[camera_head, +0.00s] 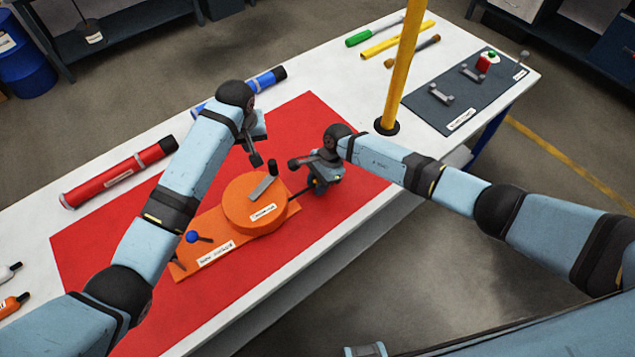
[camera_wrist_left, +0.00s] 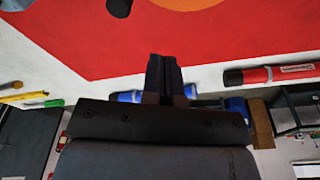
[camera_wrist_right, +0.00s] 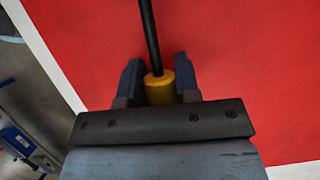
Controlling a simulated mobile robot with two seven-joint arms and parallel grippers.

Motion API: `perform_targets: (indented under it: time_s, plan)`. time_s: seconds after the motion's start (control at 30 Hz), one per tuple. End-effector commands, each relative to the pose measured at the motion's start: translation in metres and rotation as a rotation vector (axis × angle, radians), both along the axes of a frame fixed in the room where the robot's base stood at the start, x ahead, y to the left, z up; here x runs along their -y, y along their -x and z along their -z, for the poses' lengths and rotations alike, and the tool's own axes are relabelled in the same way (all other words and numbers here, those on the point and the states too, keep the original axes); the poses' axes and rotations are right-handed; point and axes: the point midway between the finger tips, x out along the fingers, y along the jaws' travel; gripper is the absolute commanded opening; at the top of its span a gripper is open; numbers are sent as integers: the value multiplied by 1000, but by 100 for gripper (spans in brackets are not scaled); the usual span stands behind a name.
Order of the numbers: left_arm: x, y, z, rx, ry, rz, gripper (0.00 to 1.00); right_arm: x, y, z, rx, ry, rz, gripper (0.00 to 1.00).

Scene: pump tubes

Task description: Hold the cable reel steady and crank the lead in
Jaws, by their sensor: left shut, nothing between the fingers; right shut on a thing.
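The orange cable reel (camera_head: 238,212) lies on the red mat (camera_head: 110,245), its round drum on an orange base. On top is a grey crank arm (camera_head: 262,190) with an upright black knob (camera_head: 271,166). My left gripper (camera_head: 256,160) is shut and empty above the mat, just left of the knob; its closed fingers show in the left wrist view (camera_wrist_left: 164,75). My right gripper (camera_wrist_right: 157,75) is shut on the yellow end (camera_wrist_right: 160,88) of the lead, right of the reel. The black lead (camera_wrist_right: 149,35) runs from that end; in the head view it reaches toward the drum.
A yellow post (camera_head: 403,65) stands behind my right arm. A red tube (camera_head: 120,172) and a blue tube (camera_head: 262,82) lie along the back. A dark panel (camera_head: 440,115) with grey handles is at the far right. A blue-knobbed lever (camera_head: 192,237) is on the reel base.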

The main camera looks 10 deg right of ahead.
Motion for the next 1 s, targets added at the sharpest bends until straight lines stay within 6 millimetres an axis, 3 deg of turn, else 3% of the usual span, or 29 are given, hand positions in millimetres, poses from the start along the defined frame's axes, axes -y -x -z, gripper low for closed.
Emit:
perform_targets:
  time_s: [0.3,0.5,1.0]
  plan:
    - [0,1,47,-3,-1,-2,0,0,0,-1,1,0,-1,0]
    - [0,0,67,-2,-1,-2,0,0,0,-1,1,0,-1,0]
    - [0,0,75,0,0,-2,0,0,0,-1,1,0,-1,0]
